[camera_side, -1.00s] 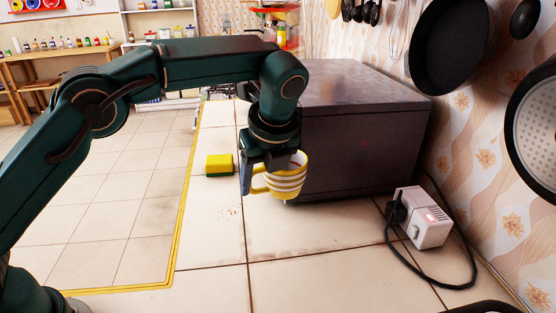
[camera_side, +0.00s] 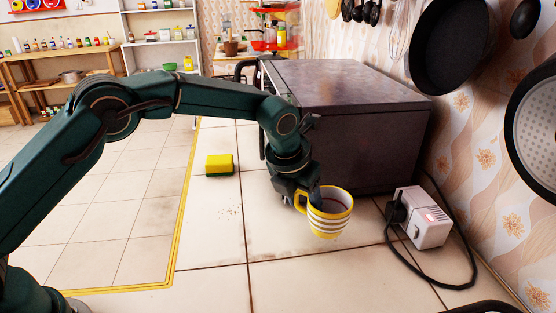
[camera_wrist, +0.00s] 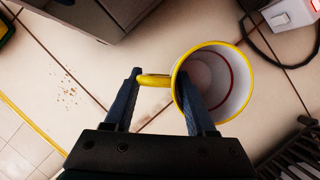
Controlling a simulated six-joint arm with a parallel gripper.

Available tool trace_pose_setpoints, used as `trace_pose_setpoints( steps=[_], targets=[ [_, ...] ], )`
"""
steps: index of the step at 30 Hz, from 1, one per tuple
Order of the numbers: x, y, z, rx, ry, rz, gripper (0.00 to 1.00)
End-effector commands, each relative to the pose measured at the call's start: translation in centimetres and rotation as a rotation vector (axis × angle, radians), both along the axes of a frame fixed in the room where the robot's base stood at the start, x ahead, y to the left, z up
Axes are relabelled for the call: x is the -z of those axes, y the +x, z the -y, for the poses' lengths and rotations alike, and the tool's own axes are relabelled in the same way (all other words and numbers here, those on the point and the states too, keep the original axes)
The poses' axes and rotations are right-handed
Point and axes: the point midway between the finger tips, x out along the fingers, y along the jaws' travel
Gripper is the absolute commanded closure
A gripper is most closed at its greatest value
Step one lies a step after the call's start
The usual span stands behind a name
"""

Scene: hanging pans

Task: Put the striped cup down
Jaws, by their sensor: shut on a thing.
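The striped cup (camera_side: 329,213) is yellow with white stripes and shows upright in the side view, in front of the dark box. My gripper (camera_side: 309,195) is shut on it from the left, at its handle side. In the wrist view the cup (camera_wrist: 218,84) opens toward the camera and looks empty, with a red ring inside. One finger of my gripper (camera_wrist: 160,98) reaches inside the rim and the other is outside by the yellow handle. I cannot tell whether the cup's base touches the tiled counter (camera_side: 290,270).
The dark box (camera_side: 360,135) stands just behind the cup. A white plugged device (camera_side: 425,217) with a black cable lies to the right. A yellow and green sponge (camera_side: 219,164) lies to the left. Pans (camera_side: 450,45) hang on the right wall. The front tiles are clear.

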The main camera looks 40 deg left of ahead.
Motion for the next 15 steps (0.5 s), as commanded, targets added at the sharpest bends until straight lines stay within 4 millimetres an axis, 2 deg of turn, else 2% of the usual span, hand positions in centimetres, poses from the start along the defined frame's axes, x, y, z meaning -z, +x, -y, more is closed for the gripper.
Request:
trace_pose_setpoints(
  steps=[9, 15],
  targets=[
    [4.0, -0.1, 0.0, -0.002, 0.0, -0.002, 1.0],
    [4.4, 0.0, 0.0, -0.002, -0.002, 0.002, 1.0]
  ],
)
